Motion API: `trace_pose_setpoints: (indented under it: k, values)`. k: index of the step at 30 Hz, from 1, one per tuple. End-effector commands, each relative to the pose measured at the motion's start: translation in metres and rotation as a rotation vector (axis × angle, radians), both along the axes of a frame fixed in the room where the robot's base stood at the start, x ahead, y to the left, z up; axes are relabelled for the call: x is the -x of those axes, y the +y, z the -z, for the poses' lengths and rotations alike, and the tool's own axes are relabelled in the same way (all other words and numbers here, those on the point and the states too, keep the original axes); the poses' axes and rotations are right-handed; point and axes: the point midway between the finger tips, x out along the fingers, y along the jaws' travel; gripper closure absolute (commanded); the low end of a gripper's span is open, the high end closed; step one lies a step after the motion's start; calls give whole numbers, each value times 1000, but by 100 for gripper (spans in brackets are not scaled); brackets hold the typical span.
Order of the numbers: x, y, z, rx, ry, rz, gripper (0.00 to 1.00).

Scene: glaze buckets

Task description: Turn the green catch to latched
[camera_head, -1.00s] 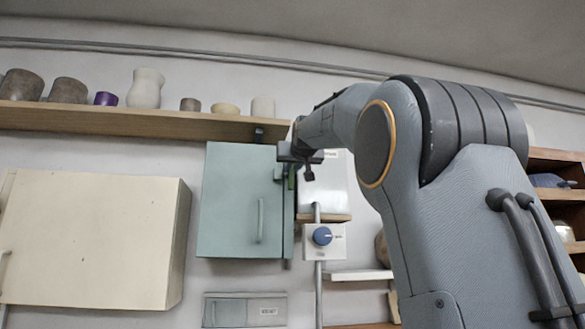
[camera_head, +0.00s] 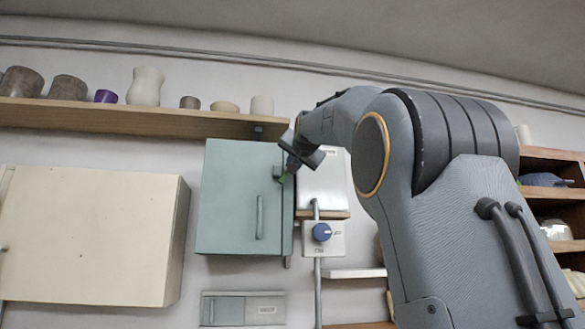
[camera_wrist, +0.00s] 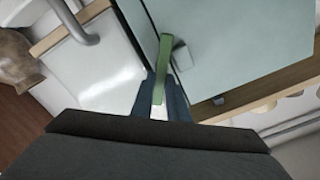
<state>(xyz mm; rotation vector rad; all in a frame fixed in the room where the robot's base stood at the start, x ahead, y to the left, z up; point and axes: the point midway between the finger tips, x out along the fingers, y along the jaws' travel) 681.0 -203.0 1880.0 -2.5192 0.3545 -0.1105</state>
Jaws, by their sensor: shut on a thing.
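The green catch (camera_wrist: 161,69) is a narrow green bar at the edge of the blue-green cabinet door (camera_wrist: 245,40), beside a small grey block. In the wrist view my gripper (camera_wrist: 161,95) is shut on its near end, with one dark finger on each side. In the head view the gripper (camera_head: 287,172) is at the cabinet's upper right edge, tilted. A bit of the catch (camera_head: 282,178) shows just below it; the rest is hidden there. The blue-green cabinet (camera_head: 230,200) has a vertical handle, and its door looks closed.
A white box (camera_head: 322,183) and a blue knob (camera_head: 321,232) on a plate are just right of the cabinet. A shelf (camera_head: 130,118) with several pots runs above. A cream cabinet (camera_head: 90,235) hangs to the left. Wooden shelves (camera_head: 552,160) stand at the right.

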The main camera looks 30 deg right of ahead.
Motion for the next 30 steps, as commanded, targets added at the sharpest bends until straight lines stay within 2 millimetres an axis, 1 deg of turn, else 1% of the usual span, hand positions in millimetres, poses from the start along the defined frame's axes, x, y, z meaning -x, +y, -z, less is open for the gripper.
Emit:
trace_pose_setpoints:
  k: [18, 24, 30]
  values:
    - [1, -5, 6, -559, -159, 1, 100]
    - [1, -5, 8, -717, -205, 0, 100]
    - [1, -5, 9, -836, -240, 0, 100]
